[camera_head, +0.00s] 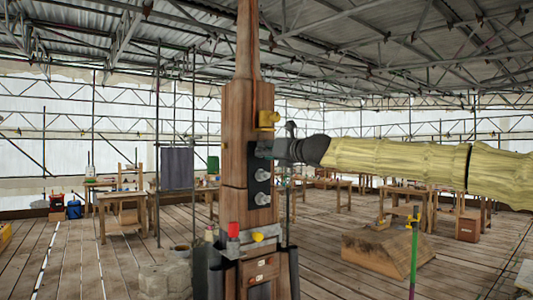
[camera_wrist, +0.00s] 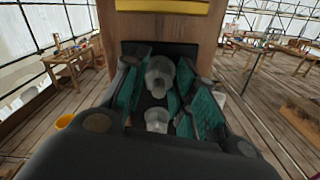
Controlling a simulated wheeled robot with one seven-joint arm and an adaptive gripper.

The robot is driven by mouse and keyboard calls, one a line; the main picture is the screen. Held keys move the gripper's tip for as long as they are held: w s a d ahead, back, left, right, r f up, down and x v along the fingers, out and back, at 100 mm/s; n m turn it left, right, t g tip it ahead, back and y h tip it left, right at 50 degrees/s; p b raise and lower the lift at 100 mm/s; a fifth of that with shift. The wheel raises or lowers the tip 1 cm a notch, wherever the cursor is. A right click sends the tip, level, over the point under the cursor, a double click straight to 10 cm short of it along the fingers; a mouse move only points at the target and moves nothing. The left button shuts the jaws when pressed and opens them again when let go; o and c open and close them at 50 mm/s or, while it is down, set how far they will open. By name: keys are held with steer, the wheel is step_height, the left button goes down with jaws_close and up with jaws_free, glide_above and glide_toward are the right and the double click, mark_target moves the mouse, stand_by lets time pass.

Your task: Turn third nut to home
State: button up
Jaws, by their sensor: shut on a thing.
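A black plate (camera_head: 260,188) is fixed to the face of the wooden spire post (camera_head: 236,130). Two grey nuts show on it, a middle nut (camera_head: 262,175) and a lower nut (camera_head: 262,198). My gripper (camera_head: 268,150) reaches in from the right at the plate's top end and hides what it holds there in the head view. In the wrist view, my gripper's teal-padded fingers (camera_wrist: 164,82) are closed around a pale grey nut (camera_wrist: 159,74). Another pale nut (camera_wrist: 157,118) shows lower between the fingers. How far the held nut is turned cannot be told.
A yellow block (camera_head: 268,120) sits on the post just above my gripper. Below the plate are a red piece (camera_head: 234,230) and a yellow knob (camera_head: 257,237). A wooden box (camera_head: 388,255) stands on the plank floor at right. Workbenches stand farther back.

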steer(key=shift+f+m, duration=0.2)
steer(key=shift+m, duration=0.8)
steer(key=o, duration=1)
steer(key=shift+r, duration=0.1)
steer(key=v, duration=1.2)
